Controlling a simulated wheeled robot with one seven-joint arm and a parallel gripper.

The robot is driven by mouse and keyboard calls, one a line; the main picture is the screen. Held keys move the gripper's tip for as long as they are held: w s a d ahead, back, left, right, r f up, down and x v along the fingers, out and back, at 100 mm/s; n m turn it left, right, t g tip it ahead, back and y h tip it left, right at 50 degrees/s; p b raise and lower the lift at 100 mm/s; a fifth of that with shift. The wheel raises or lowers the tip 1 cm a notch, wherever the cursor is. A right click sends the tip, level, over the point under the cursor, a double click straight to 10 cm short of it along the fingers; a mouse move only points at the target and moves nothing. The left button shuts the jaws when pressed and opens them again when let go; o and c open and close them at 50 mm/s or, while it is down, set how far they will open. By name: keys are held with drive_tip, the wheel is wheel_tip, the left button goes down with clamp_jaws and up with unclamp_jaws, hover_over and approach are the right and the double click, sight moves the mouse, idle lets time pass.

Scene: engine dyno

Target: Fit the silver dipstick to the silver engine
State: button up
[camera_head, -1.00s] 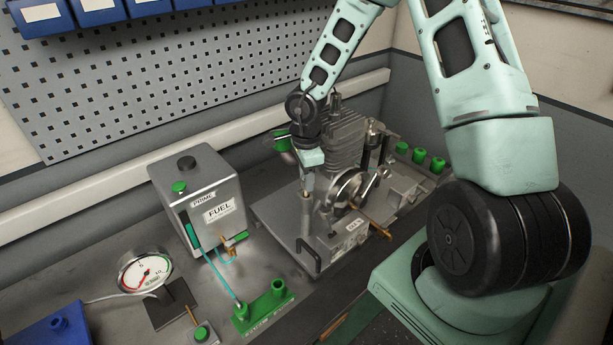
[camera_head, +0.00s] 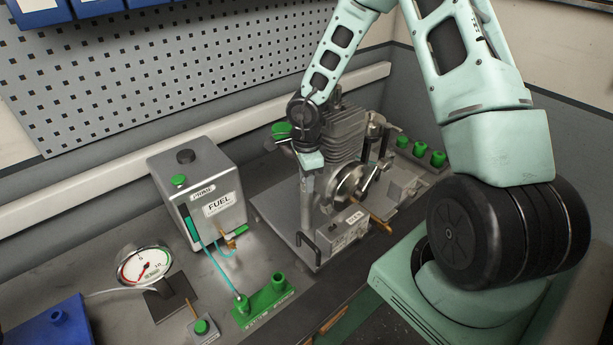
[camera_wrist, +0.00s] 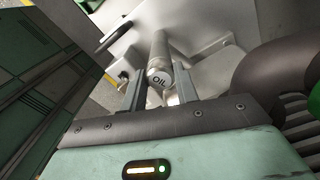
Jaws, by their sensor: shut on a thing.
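The silver engine (camera_head: 342,135), with cooling fins and a round flywheel, stands on a metal base plate on the bench. My gripper (camera_head: 308,168) is at its left front side, pointing down. In the wrist view my gripper (camera_wrist: 160,90) is shut on the silver dipstick (camera_wrist: 160,78), whose round end reads OIL and sits between the two fingers. In the head view an upright silver tube (camera_head: 306,205) stands straight below my gripper, beside the engine. The dipstick's lower part is hidden, and I cannot tell how deep it sits in the tube.
A fuel box (camera_head: 195,190) stands to the left, with a blue-green hose running to a green block (camera_head: 262,303). A dial gauge (camera_head: 145,265) is at the front left. Green-capped posts (camera_head: 421,149) stand right of the engine.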

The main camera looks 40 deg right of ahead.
drive_tip(key=o, duration=1.5)
wheel_tip(320, 180, up, 7)
drive_tip(key=p, duration=0.9)
